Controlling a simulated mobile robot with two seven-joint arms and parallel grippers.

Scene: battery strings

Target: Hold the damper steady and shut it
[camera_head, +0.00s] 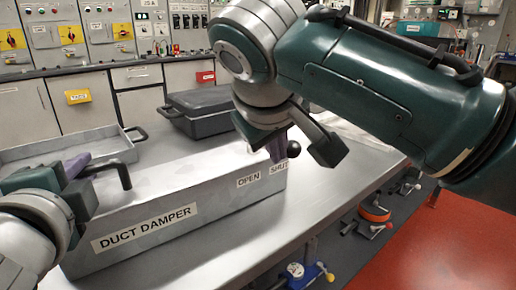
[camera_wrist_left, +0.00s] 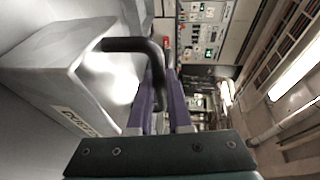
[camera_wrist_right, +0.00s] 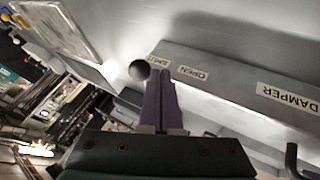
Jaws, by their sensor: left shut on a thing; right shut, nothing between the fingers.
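The duct damper (camera_head: 190,200) is a long grey box on the bench, labelled DUCT DAMPER, OPEN (camera_head: 248,180) and SHUT (camera_head: 279,169). My left gripper (camera_head: 82,166) is shut on the black bent handle (camera_head: 122,175) at the box's left end; the left wrist view shows the handle (camera_wrist_left: 130,44) between its purple fingers. A black ball knob (camera_head: 293,149) is at the SHUT end. My right gripper (camera_head: 275,150) is shut and empty, its fingertips close beside the knob. The right wrist view shows the knob (camera_wrist_right: 139,70) just left of the fingers; contact is unclear. The knob's lever is mostly hidden.
A black lidded case (camera_head: 200,105) and a grey tray (camera_head: 85,150) stand behind the damper. The bench top (camera_head: 325,195) is clear in front and to the right. Cabinets with control panels line the back. A lower shelf holds tools.

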